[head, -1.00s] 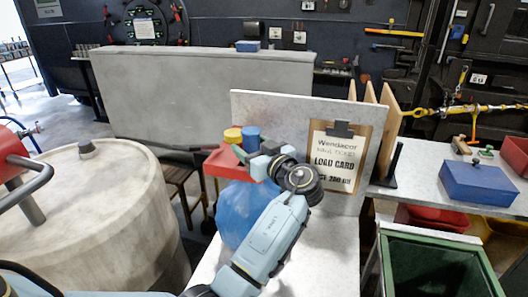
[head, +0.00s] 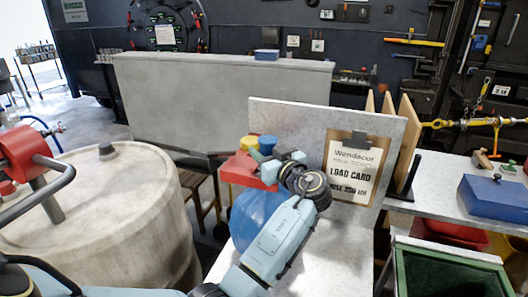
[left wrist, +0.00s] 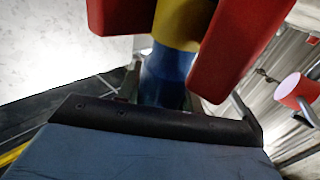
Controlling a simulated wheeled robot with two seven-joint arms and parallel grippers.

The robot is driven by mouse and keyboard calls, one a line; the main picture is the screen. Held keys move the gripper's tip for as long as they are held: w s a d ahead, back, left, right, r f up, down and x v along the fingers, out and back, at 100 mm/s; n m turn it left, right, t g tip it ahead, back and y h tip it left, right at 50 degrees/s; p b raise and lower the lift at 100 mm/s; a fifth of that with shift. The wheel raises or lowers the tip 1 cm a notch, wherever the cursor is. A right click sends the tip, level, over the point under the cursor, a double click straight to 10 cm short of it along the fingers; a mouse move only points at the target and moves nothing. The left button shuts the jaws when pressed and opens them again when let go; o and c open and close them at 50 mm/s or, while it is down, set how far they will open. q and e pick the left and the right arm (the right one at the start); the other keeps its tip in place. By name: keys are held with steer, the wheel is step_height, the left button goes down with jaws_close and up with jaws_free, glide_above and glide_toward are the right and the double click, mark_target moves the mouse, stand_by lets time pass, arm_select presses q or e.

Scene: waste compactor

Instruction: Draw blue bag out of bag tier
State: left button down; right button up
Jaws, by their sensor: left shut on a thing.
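The bag tier (head: 240,170) is a red piece with a yellow and a blue round top standing up from it. It also shows in the left wrist view as red parts (left wrist: 230,50) around a yellow and blue column. The big round blue bag (head: 256,214) hangs or rests just below the tier, partly behind my left arm. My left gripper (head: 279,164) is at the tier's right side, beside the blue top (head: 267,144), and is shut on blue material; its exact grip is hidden. My right gripper is not in view.
A large pale drum (head: 110,205) stands at the left, with a red part and grey handle (head: 30,160) near it. An upright panel with a load card (head: 352,172) stands close to the right of my gripper. A green bin (head: 450,262) is at the lower right.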

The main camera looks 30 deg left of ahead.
arm_select(q)
steer(key=shift+r, duration=0.15)
steer(key=shift+r+b, duration=0.25)
steer(key=shift+b, duration=0.05)
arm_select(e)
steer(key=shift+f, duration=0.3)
